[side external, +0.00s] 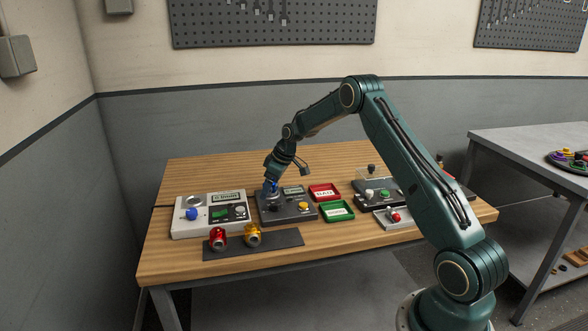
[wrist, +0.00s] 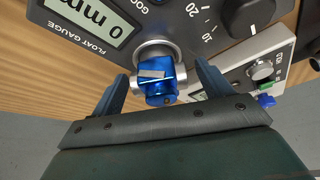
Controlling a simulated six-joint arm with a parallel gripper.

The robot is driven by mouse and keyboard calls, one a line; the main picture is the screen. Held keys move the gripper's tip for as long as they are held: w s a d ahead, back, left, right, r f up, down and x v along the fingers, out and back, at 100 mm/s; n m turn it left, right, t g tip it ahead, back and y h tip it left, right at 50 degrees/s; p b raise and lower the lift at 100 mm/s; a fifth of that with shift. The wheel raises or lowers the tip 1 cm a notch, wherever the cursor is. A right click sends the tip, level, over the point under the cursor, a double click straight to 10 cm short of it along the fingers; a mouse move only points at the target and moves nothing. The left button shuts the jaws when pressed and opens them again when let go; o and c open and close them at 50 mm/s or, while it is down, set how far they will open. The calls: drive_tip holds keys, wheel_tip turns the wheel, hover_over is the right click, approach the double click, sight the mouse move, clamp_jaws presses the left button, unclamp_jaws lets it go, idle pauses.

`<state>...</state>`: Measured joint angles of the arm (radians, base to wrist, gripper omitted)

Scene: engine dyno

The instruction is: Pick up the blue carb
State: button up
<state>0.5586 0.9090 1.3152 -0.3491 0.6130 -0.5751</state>
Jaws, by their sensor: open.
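The blue carb (wrist: 156,78) sits in a silver round seat on the dark float gauge unit (wrist: 180,22). In the side view the carb (side external: 271,185) is small and partly hidden by my gripper, on the left part of the gauge unit (side external: 290,214). My gripper (wrist: 160,74) is open, with one finger on each side of the carb. A gap shows between each finger and the blue body in the wrist view. In the side view my gripper (side external: 272,178) points down at the carb; the fingertips are too small to make out there.
A red carb (side external: 219,238) and a yellow carb (side external: 253,236) stand on a dark mat (side external: 285,239) in front. A white unit (side external: 180,228) is at left. Red (side external: 324,192) and green (side external: 337,211) trays lie right of the gauge unit. The back left table is clear.

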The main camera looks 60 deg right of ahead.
idle(0.3)
drive_tip(key=c, duration=1.1)
drive_tip(key=shift+c, duration=0.2)
drive_tip(key=shift+r, duration=0.1)
wheel_tip(320, 180, up, 20)
drive_tip(key=shift+s, duration=0.1)
idle(0.5)
